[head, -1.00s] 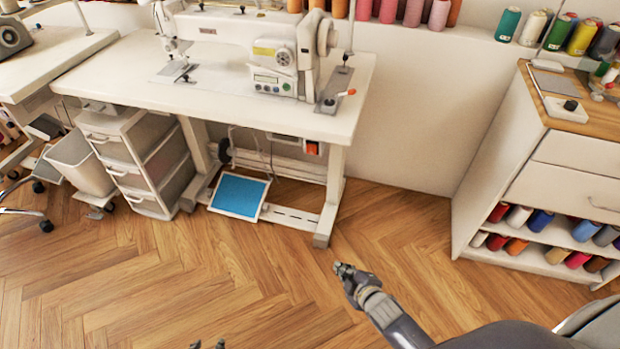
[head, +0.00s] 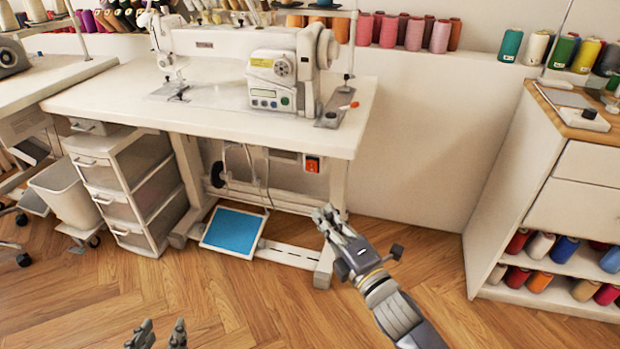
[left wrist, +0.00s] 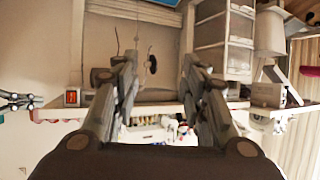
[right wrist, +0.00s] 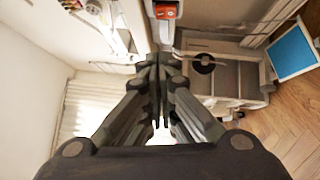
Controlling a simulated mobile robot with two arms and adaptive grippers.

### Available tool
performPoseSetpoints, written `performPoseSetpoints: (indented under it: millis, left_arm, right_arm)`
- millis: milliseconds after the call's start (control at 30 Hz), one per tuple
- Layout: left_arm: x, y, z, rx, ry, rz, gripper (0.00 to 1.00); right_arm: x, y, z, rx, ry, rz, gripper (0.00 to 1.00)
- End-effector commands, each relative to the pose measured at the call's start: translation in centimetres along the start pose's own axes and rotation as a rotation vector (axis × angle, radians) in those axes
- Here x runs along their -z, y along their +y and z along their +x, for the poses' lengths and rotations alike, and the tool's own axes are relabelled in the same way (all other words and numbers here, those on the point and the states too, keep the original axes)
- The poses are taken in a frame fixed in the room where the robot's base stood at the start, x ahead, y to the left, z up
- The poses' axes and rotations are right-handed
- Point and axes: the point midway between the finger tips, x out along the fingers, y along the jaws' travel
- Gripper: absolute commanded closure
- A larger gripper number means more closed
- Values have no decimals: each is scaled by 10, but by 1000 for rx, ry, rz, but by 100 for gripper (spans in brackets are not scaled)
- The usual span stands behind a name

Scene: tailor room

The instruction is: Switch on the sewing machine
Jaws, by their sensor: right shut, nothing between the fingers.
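The white sewing machine (head: 285,72) stands on a white table (head: 110,88). Under the tabletop's right part hangs a small box with an orange-red switch (head: 312,164). The switch also shows in the left wrist view (left wrist: 72,97) and at the top of the right wrist view (right wrist: 166,10). My right gripper (head: 325,213) is shut and empty, below the switch in the head view, near the table's right leg; the two appear apart. My left gripper (head: 159,334) is open and empty, low at the bottom edge of the head view. Its spread fingers fill the left wrist view (left wrist: 165,75).
A blue pedal (head: 233,230) lies under the table. A drawer unit (head: 120,190) and a white bin (head: 65,190) stand at the left. A cabinet with thread spools (head: 500,200) stands at the right. Wooden floor in front is free.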

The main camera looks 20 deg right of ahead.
Motion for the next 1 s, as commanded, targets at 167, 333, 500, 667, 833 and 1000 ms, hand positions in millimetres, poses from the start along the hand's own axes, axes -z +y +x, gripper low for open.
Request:
performPoseSetpoints:
  millis: [167,333,500,667,833,1000]
  left_arm:
    - [3,0,1,-1,19,0,60]
    - [19,3,3,-6,98,0,60]
    - [44,6,3,-13,221,0,60]
    - [71,10,-1,-22,358,-2,60]
    - [99,14,-10,-31,508,-4,60]
    - [120,16,-22,-37,628,-7,60]
  right_arm:
    - [0,-1,6,0,0,2,100]
    - [0,-1,26,-2,0,2,100]
    - [0,-1,54,-2,0,2,100]
    - [0,-2,82,-2,-1,2,100]
    - [-5,-2,106,0,-1,0,100]
    - [-19,-2,119,1,0,0,100]
